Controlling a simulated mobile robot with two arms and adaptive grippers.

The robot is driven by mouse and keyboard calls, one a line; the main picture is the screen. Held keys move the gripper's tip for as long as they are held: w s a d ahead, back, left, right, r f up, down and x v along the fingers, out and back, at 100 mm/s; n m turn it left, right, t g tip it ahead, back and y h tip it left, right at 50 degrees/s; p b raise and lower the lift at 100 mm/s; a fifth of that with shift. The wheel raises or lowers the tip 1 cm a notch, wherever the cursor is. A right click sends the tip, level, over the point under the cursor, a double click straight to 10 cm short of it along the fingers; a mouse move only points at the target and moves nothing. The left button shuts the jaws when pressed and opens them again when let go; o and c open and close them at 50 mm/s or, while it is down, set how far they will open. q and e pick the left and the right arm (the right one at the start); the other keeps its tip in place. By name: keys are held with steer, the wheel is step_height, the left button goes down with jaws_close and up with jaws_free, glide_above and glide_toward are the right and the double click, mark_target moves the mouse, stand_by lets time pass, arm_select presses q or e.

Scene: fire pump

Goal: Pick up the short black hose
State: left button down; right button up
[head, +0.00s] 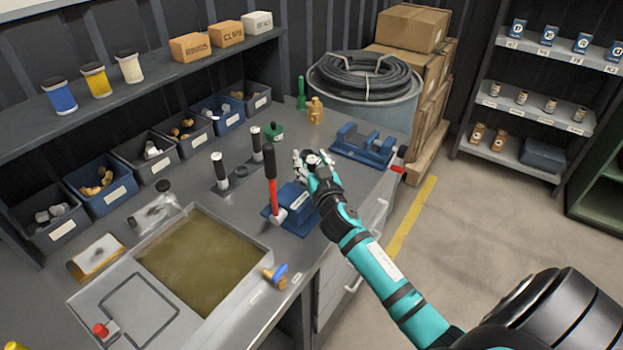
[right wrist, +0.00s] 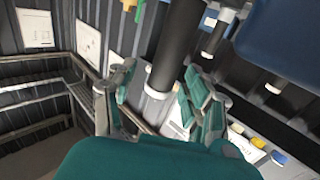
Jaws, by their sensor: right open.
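My right gripper (head: 312,162) is over the bench beside a blue press (head: 292,200) with a red lever. In the right wrist view its teal fingers (right wrist: 160,98) are spread apart. A black hose with a white end collar (right wrist: 178,45) shows between and beyond them; I cannot tell whether it touches a finger. In the head view the hand largely hides this spot. Two short black hoses with white ends, a left one (head: 220,172) and a right one (head: 257,150), stand upright on a dark base left of the press. My left gripper is not in view.
Several labelled bins (head: 100,190) line the back of the bench under a shelf (head: 130,100). A big coiled hose (head: 365,75) lies on a drum behind. A shallow tray (head: 205,260) is in front.

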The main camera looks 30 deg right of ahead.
steer(key=shift+s, duration=0.1)
steer(key=shift+c, duration=0.4)
jaws_close()
